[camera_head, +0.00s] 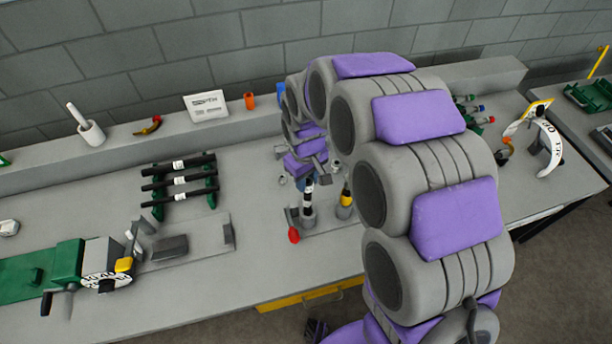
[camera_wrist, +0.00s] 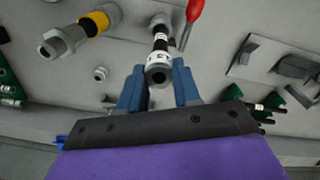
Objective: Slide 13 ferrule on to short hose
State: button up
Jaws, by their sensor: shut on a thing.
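A yellow-banded upright fitting (camera_wrist: 95,21) stands close beside the hose. A rack holds several black hoses (camera_head: 180,181) at the left. A green machine (camera_head: 62,262) with a crank is on the bench front left. Bare bench (camera_head: 200,310) lies in front.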

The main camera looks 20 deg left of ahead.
jog(key=shift+f, duration=0.9)
jog(key=o, duration=1.1)
jog(key=shift+r, duration=0.15)
jog(key=r, duration=0.5)
jog(key=r+p, duration=0.1)
jog(key=r, duration=1.1)
jog(key=shift+a+p, duration=0.25)
jog(key=shift+p, duration=0.15)
jog(key=s+d+r+m+g+b, duration=0.1)
jog(key=s+d+m, duration=0.2)
jog(key=s+d, duration=0.5)
jog(key=s+d+m+b, duration=0.1)
jog(key=s+d+m, duration=0.25)
jog(key=d, duration=0.85)
jog(key=s+d+f+m, duration=0.1)
jog(key=s+d, duration=0.1)
jog(key=s, duration=0.3)
jog(key=s+d+f+m, duration=0.1)
jog(key=s+d, duration=0.2)
jog(key=s, duration=0.2)
jog(key=s+d+f+m, duration=0.1)
jog(key=s+d+m, duration=0.1)
jog(key=s, duration=0.3)
jog(key=shift+s+d+f+g+b, duration=0.2)
jog(key=shift+f+g+b, duration=0.1)
jog(key=shift+g, duration=0.1)
